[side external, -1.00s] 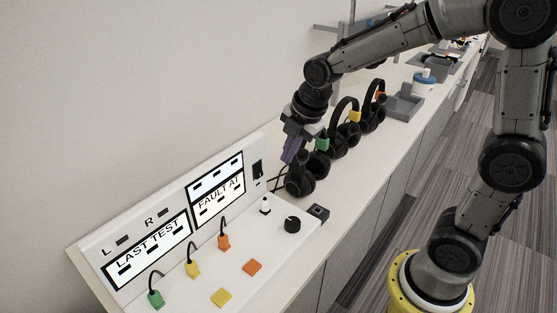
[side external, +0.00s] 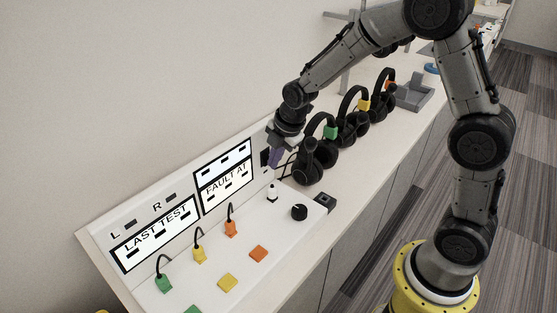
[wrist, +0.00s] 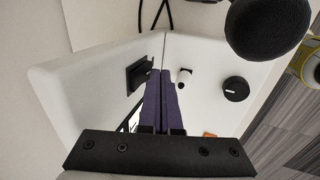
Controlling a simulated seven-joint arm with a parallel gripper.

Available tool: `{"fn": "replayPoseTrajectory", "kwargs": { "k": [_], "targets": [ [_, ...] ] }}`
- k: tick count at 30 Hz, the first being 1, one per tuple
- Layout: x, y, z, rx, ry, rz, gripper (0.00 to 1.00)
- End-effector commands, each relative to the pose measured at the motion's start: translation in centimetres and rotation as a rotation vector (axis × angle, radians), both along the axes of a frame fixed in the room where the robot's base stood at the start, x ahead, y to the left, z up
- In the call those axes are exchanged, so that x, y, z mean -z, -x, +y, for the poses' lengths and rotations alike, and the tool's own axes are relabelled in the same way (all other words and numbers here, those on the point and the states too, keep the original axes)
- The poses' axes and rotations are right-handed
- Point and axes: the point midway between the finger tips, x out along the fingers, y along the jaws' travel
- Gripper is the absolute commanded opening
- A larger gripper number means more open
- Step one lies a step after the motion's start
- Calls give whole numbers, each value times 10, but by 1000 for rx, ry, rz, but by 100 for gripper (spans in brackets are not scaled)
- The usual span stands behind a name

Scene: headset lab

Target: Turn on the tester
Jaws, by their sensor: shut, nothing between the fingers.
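The tester (side external: 143,239) is a white sloped console on the bench at the left, with two lit screens reading "LAST TEST" and "FAULT AT". A black rocker switch (wrist: 138,76) sits on its upright panel; in the side view my gripper partly covers it. A white toggle (side external: 272,194) and a black knob (side external: 299,212) stand on its lower deck. My gripper (side external: 275,160) is shut and empty, its purple fingers beside the rocker switch. In the wrist view its fingertips (wrist: 160,73) lie between the switch and the white toggle (wrist: 183,77). I cannot tell whether they touch the panel.
Several black headsets (side external: 310,165) with coloured tags stand in a row just right of the tester. A small dark block (side external: 325,203) lies by its right edge. Coloured plugs (side external: 199,252) on cables and coloured squares (side external: 258,254) are on the deck. Wall is behind.

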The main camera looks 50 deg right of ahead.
Motion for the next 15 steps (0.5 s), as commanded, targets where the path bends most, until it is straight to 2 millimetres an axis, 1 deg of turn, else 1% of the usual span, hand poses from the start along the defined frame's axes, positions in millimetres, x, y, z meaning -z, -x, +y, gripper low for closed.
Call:
{"fn": "replayPoseTrajectory", "kwargs": {
  "k": [7, 12, 15],
  "targets": [
    [0, 0, 0, 0, 0, -3, 0],
    [2, -4, 0, 1, 0, -62, 0],
    [2, -4, 0, 1, 0, -58, 0]
  ]
}}
